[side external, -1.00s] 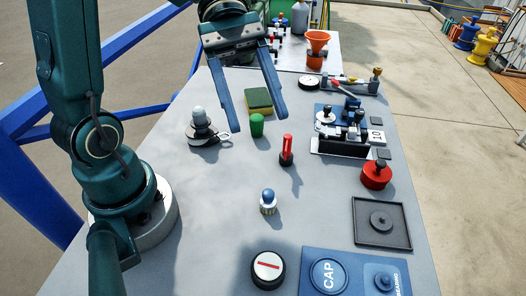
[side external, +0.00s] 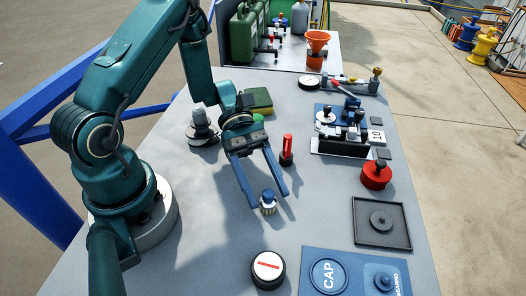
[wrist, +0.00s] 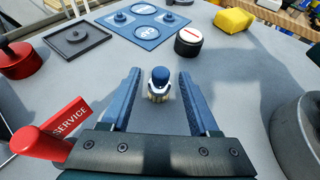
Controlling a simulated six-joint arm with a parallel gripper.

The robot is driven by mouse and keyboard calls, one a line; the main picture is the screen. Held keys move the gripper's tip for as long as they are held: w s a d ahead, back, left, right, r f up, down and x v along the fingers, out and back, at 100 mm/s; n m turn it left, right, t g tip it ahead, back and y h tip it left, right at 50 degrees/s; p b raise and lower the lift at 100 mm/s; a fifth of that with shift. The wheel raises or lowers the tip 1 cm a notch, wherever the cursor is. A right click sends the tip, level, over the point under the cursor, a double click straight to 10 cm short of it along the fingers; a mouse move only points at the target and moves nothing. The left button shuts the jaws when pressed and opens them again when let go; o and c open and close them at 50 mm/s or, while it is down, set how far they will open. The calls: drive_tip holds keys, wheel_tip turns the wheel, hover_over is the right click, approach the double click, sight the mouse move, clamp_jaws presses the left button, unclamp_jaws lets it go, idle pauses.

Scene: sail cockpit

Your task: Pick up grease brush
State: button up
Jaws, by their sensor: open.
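The grease brush looks to be the small upright piece with a blue round knob, white collar and pale bristles (side external: 268,208), standing on the grey table. In the wrist view the brush (wrist: 159,84) stands centred between my fingertips, with clear gaps on both sides. My gripper (wrist: 159,74) is open and empty, its two blue fingers pointing down and forward around the brush. In the side view my gripper (side external: 269,200) has one fingertip on each side of the brush. I cannot tell how high the fingertips are above the table.
A red-handled upright piece (side external: 287,150) stands close behind my gripper; its SERVICE tag (wrist: 68,122) shows in the wrist view. A black round with a red-striped white top (side external: 268,270) stands in front. A red pot (side external: 376,176), black tray (side external: 382,222) and blue CAP board (side external: 352,274) lie right.

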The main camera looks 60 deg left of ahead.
sight(270, 203)
drive_tip(key=shift+x, duration=2.45)
clamp_jaws()
